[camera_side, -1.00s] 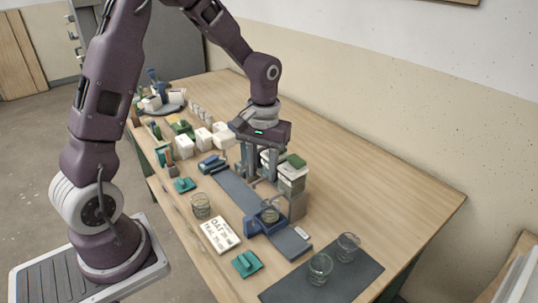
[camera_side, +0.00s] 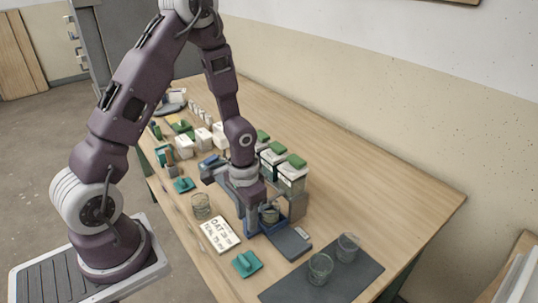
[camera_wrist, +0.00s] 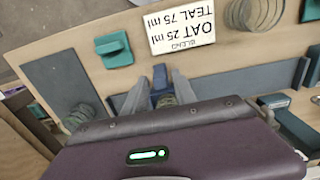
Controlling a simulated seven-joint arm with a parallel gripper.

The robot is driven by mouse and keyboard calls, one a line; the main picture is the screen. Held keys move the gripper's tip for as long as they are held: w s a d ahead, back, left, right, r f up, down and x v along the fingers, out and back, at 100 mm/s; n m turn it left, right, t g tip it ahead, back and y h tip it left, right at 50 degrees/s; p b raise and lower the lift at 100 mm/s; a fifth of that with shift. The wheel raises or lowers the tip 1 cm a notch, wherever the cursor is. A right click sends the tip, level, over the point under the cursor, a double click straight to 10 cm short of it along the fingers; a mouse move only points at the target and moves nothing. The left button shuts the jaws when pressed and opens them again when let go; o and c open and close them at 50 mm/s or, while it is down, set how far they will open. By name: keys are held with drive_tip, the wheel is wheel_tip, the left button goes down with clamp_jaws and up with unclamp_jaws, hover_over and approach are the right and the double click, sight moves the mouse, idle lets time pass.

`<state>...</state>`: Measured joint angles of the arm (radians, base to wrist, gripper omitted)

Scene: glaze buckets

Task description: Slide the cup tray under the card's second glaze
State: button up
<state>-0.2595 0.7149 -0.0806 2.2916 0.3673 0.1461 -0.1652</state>
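The white card (camera_side: 219,234) lies left of the rail; in the wrist view it reads upside down "BLEND, OAT 25 ml, TEAL 75 ml" (camera_wrist: 181,24). The blue cup tray (camera_side: 252,227) sits on the grey rail (camera_side: 290,243) with a clear cup (camera_side: 270,214) in it. My gripper (camera_side: 260,215) is down at the tray. In the wrist view its fingers (camera_wrist: 160,90) stand apart, one on each side of a blue part of the tray (camera_wrist: 160,76); I cannot tell whether they touch it. White buckets with green lids (camera_side: 292,178) stand along the rail's far side, labels unreadable.
A clear glass (camera_side: 201,207) stands beside the card. Two glasses (camera_side: 320,268) stand on a dark mat (camera_side: 335,284) at the near end. Teal items (camera_side: 247,264) and white containers (camera_side: 184,146) lie left of the rail. The table's right side is bare.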

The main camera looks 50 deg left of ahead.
clamp_jaws()
drive_tip(key=shift+a, duration=3.8)
unclamp_jaws()
wheel_tip(320, 180, up, 7)
